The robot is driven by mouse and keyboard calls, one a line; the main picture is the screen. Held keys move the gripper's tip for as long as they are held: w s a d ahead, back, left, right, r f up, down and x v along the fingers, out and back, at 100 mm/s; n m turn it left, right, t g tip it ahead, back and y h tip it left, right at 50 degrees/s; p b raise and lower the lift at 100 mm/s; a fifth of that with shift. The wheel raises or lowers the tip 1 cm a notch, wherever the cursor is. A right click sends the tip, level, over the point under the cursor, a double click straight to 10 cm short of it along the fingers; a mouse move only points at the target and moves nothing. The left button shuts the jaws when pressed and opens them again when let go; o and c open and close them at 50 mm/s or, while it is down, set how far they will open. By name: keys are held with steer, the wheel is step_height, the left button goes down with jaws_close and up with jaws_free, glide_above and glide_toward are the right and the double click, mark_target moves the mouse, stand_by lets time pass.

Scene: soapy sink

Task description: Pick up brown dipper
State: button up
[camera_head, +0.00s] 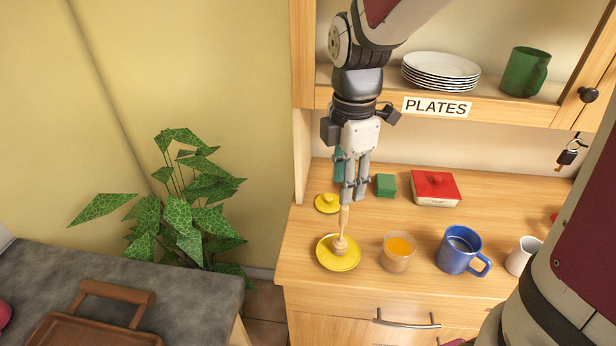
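The brown dipper (340,244) is upright in the camera_head view, its ribbed head at or just over the yellow dish (325,262) and its thin handle pointing up. My gripper (353,197) points down directly above the dish. Its two fingers are close together, and the top of the handle meets or passes behind the fingertips. I cannot tell whether the fingers grip the handle or only overlap it in this view. I also cannot tell whether the dipper's head touches the dish.
A yellow lid (327,203), green block (385,185) and red-topped box (436,187) sit behind. An orange-filled glass (398,253), blue mug (461,250) and white cup (522,256) stand to the right. A shelf with plates (440,70) and a green mug (525,72) overhangs the counter.

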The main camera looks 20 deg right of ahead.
mark_target(345, 206)
steer(key=f, duration=0.9)
steer(key=shift+d, duration=0.25)
steer(key=shift+r, duration=0.1)
jaws_close()
